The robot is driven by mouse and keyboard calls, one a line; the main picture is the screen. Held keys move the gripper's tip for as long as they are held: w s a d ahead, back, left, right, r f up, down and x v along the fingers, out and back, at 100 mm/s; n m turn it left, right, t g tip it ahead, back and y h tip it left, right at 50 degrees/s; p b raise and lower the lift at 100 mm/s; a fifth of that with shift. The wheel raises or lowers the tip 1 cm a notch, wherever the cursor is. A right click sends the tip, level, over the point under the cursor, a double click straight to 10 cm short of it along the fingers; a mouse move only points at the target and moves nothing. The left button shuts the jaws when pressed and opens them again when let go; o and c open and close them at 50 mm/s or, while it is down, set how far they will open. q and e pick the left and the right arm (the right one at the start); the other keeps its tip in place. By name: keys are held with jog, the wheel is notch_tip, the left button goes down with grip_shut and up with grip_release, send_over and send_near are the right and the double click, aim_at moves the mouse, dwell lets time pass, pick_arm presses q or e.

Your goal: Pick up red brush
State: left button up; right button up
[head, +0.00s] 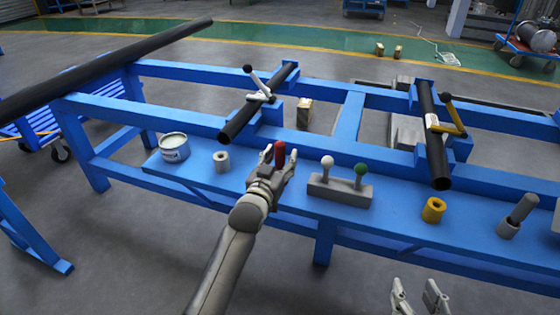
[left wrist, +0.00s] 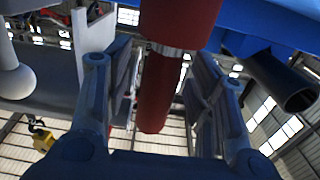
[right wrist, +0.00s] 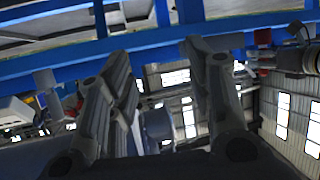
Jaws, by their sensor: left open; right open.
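The red brush (head: 280,152) stands upright in the head view, its lower part hidden by my left gripper. My left gripper (head: 279,162) is open, with one finger on each side of the brush. In the left wrist view the red shaft (left wrist: 155,92), with a pale ring, runs between the open fingers (left wrist: 160,95), with gaps visible on both sides. My right gripper (head: 418,292) is open and empty at the bottom of the head view, in front of the bench and far from the brush. Its open fingers also show in the right wrist view (right wrist: 165,90).
A grey block (head: 340,191) with white (head: 327,161) and green (head: 361,169) knobs stands right of the brush on the blue bench (head: 400,205). A grey ring (head: 222,162) and a tin (head: 174,147) stand left. A yellow cylinder (head: 433,210) stands further right.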

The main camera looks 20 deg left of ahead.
aim_at(278, 148)
pick_arm(q)
grip_shut()
jog(key=shift+r, duration=0.15)
pick_arm(e)
jog(key=shift+f, duration=0.15)
pick_arm(q)
jog(key=shift+r, duration=0.2)
notch_tip(278, 148, up, 4)
jog(key=shift+r+p, duration=0.1)
jog(key=shift+p, duration=0.85)
notch_tip(278, 148, up, 4)
jog(key=shift+r+p, duration=0.25)
jog(key=shift+p, duration=0.5)
jog(key=shift+r, duration=0.3)
pick_arm(e)
jog(key=s+d+f+g+h, duration=0.1)
jog(key=s+d+f+g, duration=0.1)
jog(key=s+f+g, duration=0.2)
jog(key=s+d+f+g+h, duration=0.1)
jog(key=s+d+f+g, duration=0.2)
jog(key=s, duration=0.7)
jog(key=shift+f+m+g+h, duration=0.3)
jog(key=shift+f+g, duration=0.75)
jog(key=shift+g, duration=0.15)
